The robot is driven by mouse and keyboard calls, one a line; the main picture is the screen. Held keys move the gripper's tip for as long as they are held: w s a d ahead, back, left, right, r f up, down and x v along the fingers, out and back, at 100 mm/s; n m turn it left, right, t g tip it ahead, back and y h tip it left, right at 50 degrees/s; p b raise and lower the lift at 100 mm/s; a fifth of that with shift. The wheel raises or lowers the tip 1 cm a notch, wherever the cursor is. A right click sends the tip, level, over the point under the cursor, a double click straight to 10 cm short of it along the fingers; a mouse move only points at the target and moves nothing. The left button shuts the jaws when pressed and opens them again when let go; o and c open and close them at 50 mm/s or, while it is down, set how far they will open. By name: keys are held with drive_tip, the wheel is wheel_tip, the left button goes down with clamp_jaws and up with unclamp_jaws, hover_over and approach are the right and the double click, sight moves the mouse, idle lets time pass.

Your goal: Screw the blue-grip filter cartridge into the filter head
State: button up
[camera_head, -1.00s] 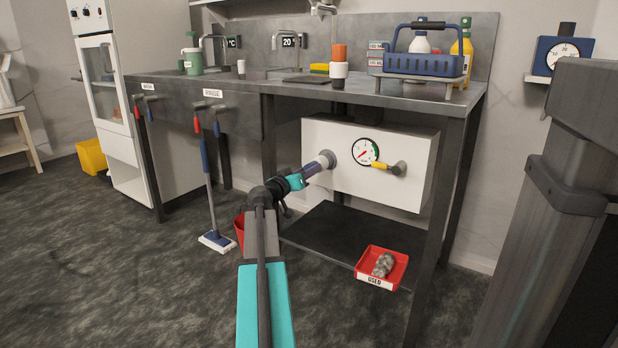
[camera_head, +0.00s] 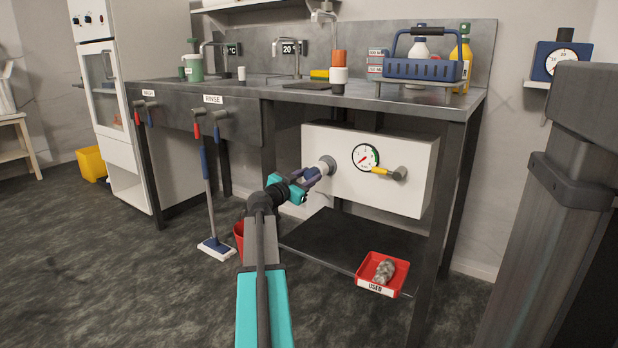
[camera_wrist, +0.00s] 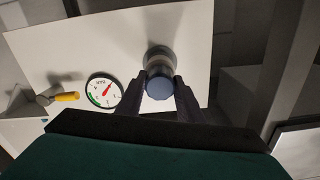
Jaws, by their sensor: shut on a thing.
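The blue-grip filter cartridge (camera_head: 312,173) is at the round grey filter head (camera_head: 327,165) on the front of the white box (camera_head: 345,195) under the bench. My gripper (camera_head: 302,180) is shut on the cartridge's blue grip. In the wrist view the blue grip end (camera_wrist: 159,88) sits between the two dark fingers of my gripper (camera_wrist: 159,95), with the cartridge body running on to the white panel behind. The cartridge looks in line with the head. How deep it is seated cannot be told, because the joint is partly hidden.
A gauge (camera_head: 366,157) and a yellow-handled valve (camera_head: 388,172) are on the white box to the right. A red USED tray (camera_head: 376,291) with a grey lump stands on the lower shelf. A mop (camera_head: 209,200) leans at the left, a red bucket (camera_head: 239,232) behind my arm.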

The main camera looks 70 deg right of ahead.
drive_tip(key=o, duration=1.2)
drive_tip(key=shift+a, duration=0.1)
drive_tip(key=shift+p+v, duration=2.25)
drive_tip(key=shift+v, duration=4.55)
